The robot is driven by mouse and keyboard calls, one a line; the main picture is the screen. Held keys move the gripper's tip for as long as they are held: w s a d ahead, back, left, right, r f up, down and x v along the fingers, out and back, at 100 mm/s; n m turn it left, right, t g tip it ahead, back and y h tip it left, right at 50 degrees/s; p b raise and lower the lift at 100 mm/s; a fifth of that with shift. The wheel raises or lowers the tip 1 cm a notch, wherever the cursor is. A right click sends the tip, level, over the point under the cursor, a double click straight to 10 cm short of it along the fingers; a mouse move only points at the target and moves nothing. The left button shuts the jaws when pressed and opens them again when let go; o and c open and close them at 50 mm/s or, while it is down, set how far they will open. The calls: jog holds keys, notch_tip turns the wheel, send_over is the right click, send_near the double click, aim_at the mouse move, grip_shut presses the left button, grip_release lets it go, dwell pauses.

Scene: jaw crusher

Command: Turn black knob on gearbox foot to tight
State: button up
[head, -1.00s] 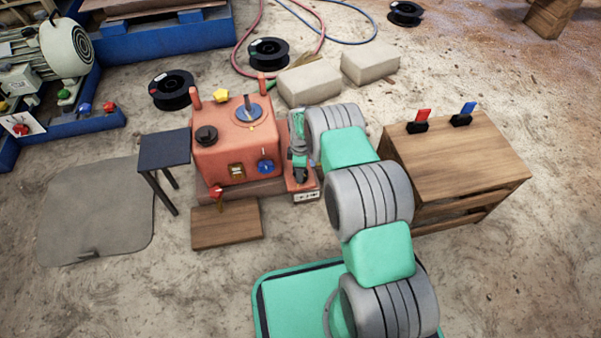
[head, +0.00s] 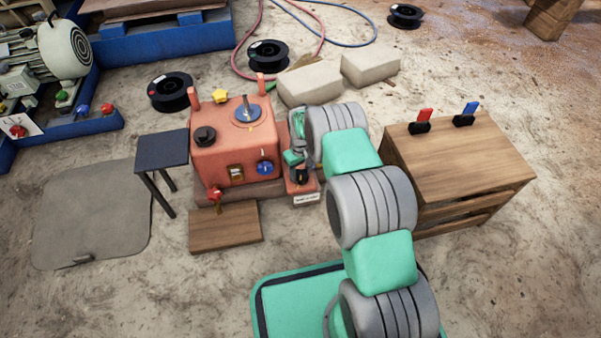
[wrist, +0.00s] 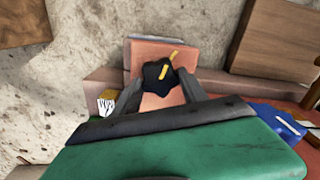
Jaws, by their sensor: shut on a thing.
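The black knob (wrist: 157,74) sits on the red foot (wrist: 150,50) of the gearbox in the wrist view. A yellow line is on the knob, and another yellow mark shows just up and right of it, nearly in line. My gripper (wrist: 160,82) has its two grey fingers on either side of the knob, shut on it. In the head view my gripper (head: 299,168) is low at the gearbox's right side, over the foot (head: 303,188). The red gearbox (head: 222,158) stands left of it. Whether the knob is tight is hard to read.
The gearbox carries a blue knob (head: 265,168), a black cap (head: 205,135) and a red-handled valve (head: 215,194). A small dark table (head: 162,150) stands left, a wooden table (head: 460,160) right. A wooden board (head: 225,228) lies in front.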

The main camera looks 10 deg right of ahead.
aim_at(301, 174)
jog(key=shift+m, duration=1.2)
jog(key=o, duration=1.4)
jog(key=shift+c, duration=0.2)
jog(key=shift+r, duration=0.1)
notch_tip(301, 174, up, 8)
jog(key=p, duration=0.3)
jog(key=shift+f+p, duration=0.2)
jog(key=shift+p, duration=0.1)
